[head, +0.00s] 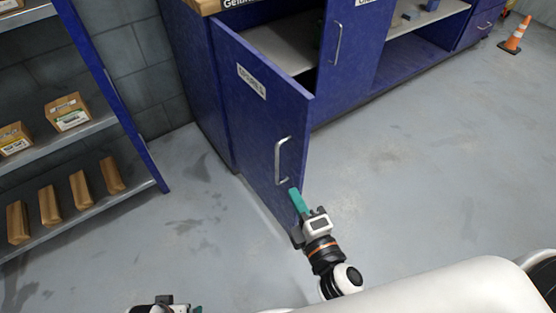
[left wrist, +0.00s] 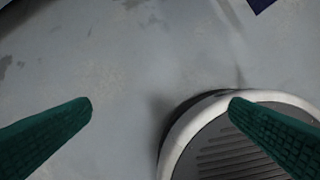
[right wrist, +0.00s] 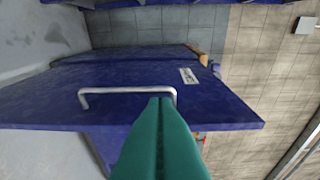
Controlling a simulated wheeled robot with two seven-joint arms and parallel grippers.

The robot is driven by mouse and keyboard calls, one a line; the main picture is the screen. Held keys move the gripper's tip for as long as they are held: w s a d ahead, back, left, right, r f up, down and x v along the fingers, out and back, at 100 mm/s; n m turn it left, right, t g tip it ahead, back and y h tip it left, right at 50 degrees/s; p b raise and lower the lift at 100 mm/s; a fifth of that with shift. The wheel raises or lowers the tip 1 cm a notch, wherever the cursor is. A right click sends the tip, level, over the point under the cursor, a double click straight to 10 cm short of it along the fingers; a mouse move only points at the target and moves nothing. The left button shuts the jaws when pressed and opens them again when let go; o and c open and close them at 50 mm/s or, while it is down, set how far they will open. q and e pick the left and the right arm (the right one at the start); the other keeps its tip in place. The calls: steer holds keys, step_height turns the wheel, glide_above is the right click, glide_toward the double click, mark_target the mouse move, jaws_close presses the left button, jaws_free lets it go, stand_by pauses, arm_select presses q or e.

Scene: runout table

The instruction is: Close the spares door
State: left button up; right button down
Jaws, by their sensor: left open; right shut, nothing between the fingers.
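The blue spares door (head: 255,125) stands open in the head view, swung out from the cabinet, with a white label (head: 251,81) and a silver bar handle (head: 281,160). My right gripper (head: 295,193) is shut and empty, its teal fingers close to the lower end of the handle near the door's free edge. In the right wrist view the door (right wrist: 130,90) fills the middle and the fingers (right wrist: 160,102) overlap one end of the handle (right wrist: 115,91); I cannot tell whether they touch. My left gripper (left wrist: 160,107) is open and empty above the floor in the left wrist view.
A shelf rack (head: 135,202) with cardboard boxes (head: 66,112) stands left of the cabinet. Another blue door (head: 346,45) with a handle is right of the opening. An orange cone (head: 515,36) stands far right. Grey floor (head: 400,180) right of the door is clear.

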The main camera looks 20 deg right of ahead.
mark_target(296, 153)
arm_select(q)
steer(key=s+f+p, duration=0.4)
steer(key=s+f, duration=0.1)
steer(key=f, duration=0.7)
steer(key=shift+s+a+f+g, duration=0.15)
steer(key=shift+a+f+g, duration=0.05)
steer(key=shift+a+g, duration=0.2)
arm_select(e)
steer(key=shift+w+d+r, duration=0.2)
steer(key=shift+w+d, duration=0.3)
steer(key=shift+w, duration=1.4)
steer(key=shift+w+d+r, duration=0.25)
steer(key=shift+w+d, duration=0.25)
steer(key=shift+w, duration=1.35)
steer(key=shift+w+d+r, duration=0.2)
steer(key=shift+w+d, duration=0.3)
steer(key=shift+w, duration=1.4)
steer(key=shift+d, duration=0.15)
